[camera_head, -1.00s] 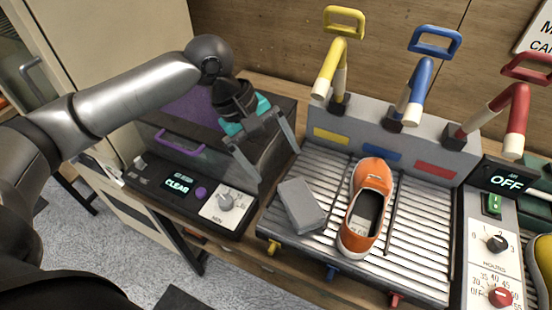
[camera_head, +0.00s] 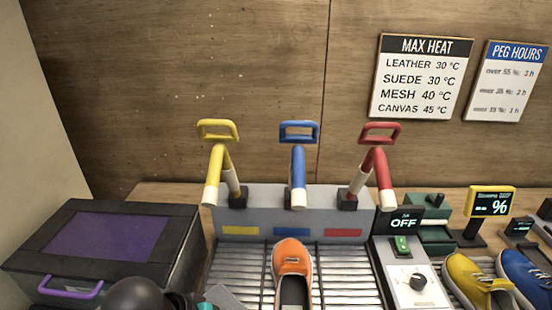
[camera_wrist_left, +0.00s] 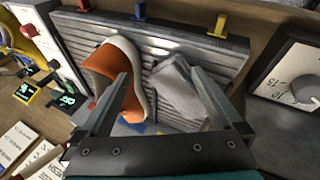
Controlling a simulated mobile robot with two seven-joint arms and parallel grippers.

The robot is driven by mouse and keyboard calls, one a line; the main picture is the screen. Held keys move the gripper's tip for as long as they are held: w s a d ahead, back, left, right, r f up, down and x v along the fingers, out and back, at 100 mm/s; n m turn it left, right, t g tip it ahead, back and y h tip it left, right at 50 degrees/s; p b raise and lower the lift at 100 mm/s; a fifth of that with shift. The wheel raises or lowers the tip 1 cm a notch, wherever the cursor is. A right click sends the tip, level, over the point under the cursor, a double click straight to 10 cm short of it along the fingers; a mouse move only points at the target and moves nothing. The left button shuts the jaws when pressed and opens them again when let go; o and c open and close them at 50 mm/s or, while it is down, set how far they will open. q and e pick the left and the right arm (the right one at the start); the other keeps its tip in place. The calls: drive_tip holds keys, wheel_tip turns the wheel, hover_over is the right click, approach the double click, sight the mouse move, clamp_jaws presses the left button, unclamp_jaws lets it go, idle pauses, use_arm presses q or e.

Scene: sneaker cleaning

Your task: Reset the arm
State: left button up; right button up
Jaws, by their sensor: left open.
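My left gripper (camera_wrist_left: 162,100) is open in the left wrist view. Neither is gripped. The orange sneaker (camera_head: 292,270) lies on the slatted rack (camera_head: 345,270), cut off by the lower edge. My right gripper is in neither view.
Yellow (camera_head: 219,170), blue (camera_head: 298,170) and red (camera_head: 376,170) handled nozzles stand behind the rack. A purple-lidded box (camera_head: 105,235) is at left. A control panel reading OFF (camera_head: 404,224), a yellow sneaker (camera_head: 475,278) and a blue sneaker (camera_head: 525,275) are at right.

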use_arm(q)
drive_tip(key=s+a+f+m+y, duration=0.2)
drive_tip(key=s+a+f, duration=0.15)
drive_tip(key=s, duration=0.25)
drive_tip(key=s+a+f+m+y, duration=0.2)
drive_tip(key=s+a, duration=0.2)
drive_tip(key=s, duration=0.1)
wheel_tip(320, 180, down, 23)
drive_tip(key=s+b, duration=0.1)
drive_tip(key=b, duration=0.2)
drive_tip(key=s+a+f+g+b, duration=0.2)
drive_tip(key=s+f+b, duration=0.1)
drive_tip(key=s+f, duration=1.2)
wheel_tip(320, 180, down, 4)
drive_tip(key=shift+s+a+r+y, duration=0.1)
drive_tip(key=shift+s+a+y, duration=0.1)
drive_tip(key=shift+s+y, duration=0.15)
